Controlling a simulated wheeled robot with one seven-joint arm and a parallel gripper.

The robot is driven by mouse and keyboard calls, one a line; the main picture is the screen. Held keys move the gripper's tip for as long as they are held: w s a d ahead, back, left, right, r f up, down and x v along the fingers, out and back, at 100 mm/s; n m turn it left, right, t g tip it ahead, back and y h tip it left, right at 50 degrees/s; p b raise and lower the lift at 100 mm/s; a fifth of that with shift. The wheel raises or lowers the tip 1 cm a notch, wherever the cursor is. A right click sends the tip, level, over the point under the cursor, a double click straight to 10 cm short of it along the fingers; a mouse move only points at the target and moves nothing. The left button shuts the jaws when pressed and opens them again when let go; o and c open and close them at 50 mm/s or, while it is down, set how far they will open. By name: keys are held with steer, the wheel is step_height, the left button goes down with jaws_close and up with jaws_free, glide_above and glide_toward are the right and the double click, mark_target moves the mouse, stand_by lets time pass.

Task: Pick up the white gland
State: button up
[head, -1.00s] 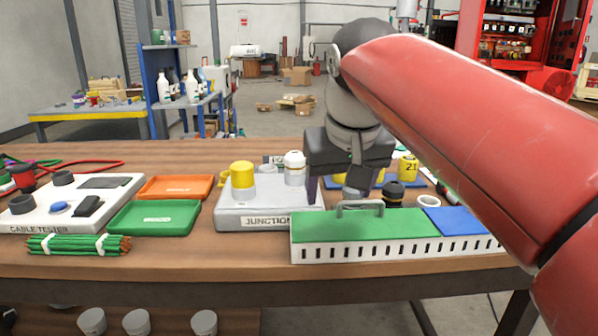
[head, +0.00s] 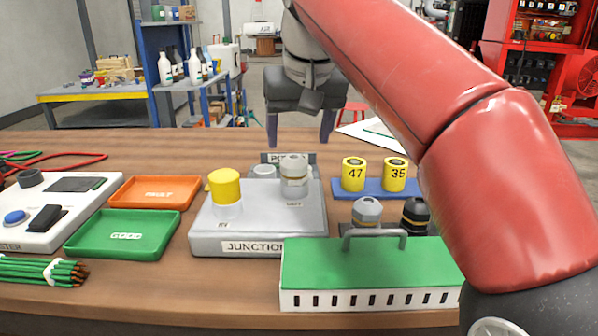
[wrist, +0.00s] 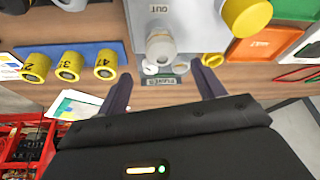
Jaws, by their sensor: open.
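A pale gland (head: 293,174), whitish-grey with a domed cap, stands upright on the right side of the grey junction box (head: 212,243). The same gland shows in the wrist view (wrist: 160,46), just beyond the space between my fingertips. My gripper (head: 299,143) is open and empty, behind and above the gland in the head view. In the wrist view my fingers (wrist: 160,76) are spread apart and do not touch it. A yellow gland (head: 225,187) stands on the box's left side. A light grey gland (head: 367,211) stands further right, partly behind a handle.
A green-topped slotted box (head: 370,275) with a handle is in front. A black gland (head: 415,216) stands behind it. Numbered yellow cylinders (head: 353,175) stand on a blue strip. Orange (head: 152,194) and green trays (head: 125,238) lie left. Bench behind the junction box is mostly clear.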

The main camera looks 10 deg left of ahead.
mark_target(295, 158)
steer(key=b+x, duration=0.1)
steer(key=x, duration=0.6)
steer(key=shift+s+a+f+b, duration=0.15)
steer(key=shift+s+f+b, duration=0.1)
steer(key=shift+b, duration=0.15)
steer(key=c, duration=1.2)
steer(key=shift+r, duration=0.1)
step_height(295, 158, up, 8)
steer(key=shift+w+f+p, duration=0.1)
steer(key=shift+p, duration=0.95)
steer(key=shift+r, duration=1.05)
